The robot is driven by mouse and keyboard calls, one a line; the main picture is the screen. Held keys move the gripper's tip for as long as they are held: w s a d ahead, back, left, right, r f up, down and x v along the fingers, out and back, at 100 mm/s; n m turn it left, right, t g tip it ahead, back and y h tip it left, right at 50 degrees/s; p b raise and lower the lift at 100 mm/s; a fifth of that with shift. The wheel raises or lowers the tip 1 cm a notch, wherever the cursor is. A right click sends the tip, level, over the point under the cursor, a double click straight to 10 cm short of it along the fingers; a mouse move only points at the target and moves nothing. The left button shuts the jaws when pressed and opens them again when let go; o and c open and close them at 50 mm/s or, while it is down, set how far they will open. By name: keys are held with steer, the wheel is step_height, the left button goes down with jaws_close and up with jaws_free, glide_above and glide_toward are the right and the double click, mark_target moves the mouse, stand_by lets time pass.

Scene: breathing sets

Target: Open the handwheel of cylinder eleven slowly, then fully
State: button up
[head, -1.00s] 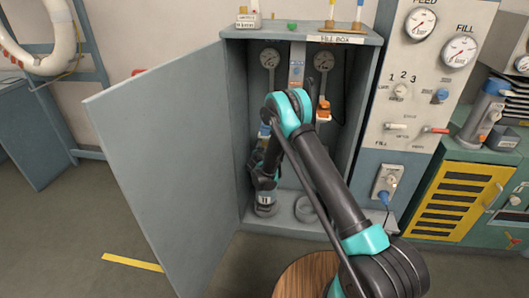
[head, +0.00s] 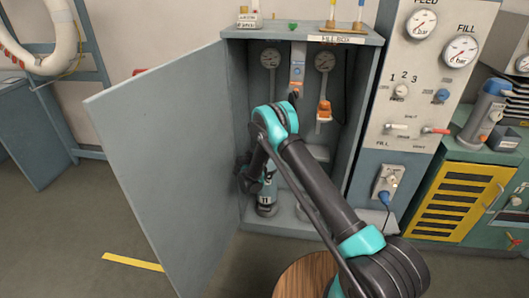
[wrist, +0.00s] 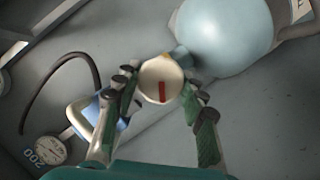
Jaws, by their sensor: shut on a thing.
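Cylinder eleven (head: 266,198) stands upright at the lower left inside the open fill box, its lower part marked 11. My arm hides much of it in the head view. The handwheel (wrist: 152,78) is a round cream knob with a red mark, close to the top of the pale blue cylinder body (wrist: 225,35) in the wrist view. My gripper (wrist: 158,83) is shut on the handwheel, with one finger on each side of it. In the head view my gripper is mostly hidden at the cylinder, behind my arm.
The open door (head: 170,165) stands on the left and the fill panel (head: 418,110) on the right. A gauge (wrist: 42,150) and a dark hose (wrist: 60,62) show in the wrist view. An orange-handled fitting (head: 324,110) hangs under the box's right gauge (head: 324,62).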

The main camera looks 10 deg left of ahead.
stand_by(0.4)
steer(key=o, duration=1.2)
steer(key=shift+c, duration=0.2)
steer(key=v, duration=1.2)
steer(key=shift+f, duration=0.15)
stand_by(0.9)
